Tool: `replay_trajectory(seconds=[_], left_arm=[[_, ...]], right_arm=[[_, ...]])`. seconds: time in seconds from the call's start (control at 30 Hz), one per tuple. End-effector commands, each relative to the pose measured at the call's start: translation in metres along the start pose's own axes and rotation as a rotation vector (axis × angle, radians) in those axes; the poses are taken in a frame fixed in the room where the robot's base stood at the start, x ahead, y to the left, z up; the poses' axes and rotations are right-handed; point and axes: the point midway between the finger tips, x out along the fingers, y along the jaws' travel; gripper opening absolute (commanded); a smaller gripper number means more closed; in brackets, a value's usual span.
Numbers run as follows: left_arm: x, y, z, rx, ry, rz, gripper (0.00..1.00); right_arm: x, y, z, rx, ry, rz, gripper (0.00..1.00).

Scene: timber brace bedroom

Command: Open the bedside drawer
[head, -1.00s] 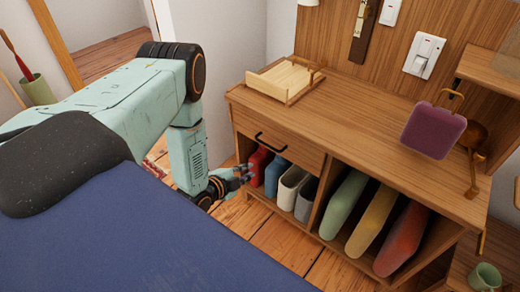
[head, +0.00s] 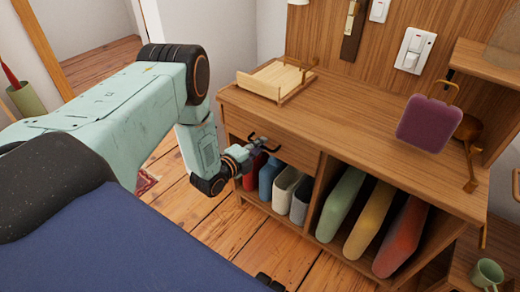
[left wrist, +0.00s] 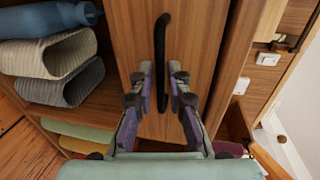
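The bedside drawer (head: 297,152) is a wooden front under the left part of the cabinet top, and it looks shut. Its black bar handle (left wrist: 162,35) runs upright in the left wrist view, with its upper part bare. My left gripper (head: 262,146) is at the drawer front, over the handle. In the left wrist view its two fingers (left wrist: 160,70) are apart, with the handle's line running between their tips. I cannot tell whether they touch it. My right gripper is not recognisable in any view.
The cabinet top (head: 350,120) carries a wooden tray (head: 275,80) and a purple bag-like item (head: 430,124). Open shelves below hold several containers and coloured slabs (head: 341,204). A blue surface (head: 130,245) fills the lower left. A dark shape (head: 268,282) at the bottom edge is unclear.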

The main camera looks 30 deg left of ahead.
Motion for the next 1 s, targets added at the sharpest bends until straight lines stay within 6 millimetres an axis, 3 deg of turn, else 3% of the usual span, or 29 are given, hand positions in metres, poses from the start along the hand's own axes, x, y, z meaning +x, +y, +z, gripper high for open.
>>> replay_trajectory(seconds=[0.33,0.53,1.0], left_arm=[[0.0046,-0.0010,0.0003,-0.001,-0.001,-0.001,0.16],[0.0045,-0.0009,0.0003,-0.001,-0.001,-0.001,0.00],[0.0045,-0.0010,0.0004,-0.001,-0.001,-0.001,0.00]], right_arm=[[0.0019,0.0000,0.0000,0.000,0.000,0.000,0.00],[0.0019,0.0000,0.0000,0.000,0.000,0.000,0.00],[0.0019,0.0000,0.0000,0.000,0.000,0.000,0.00]])
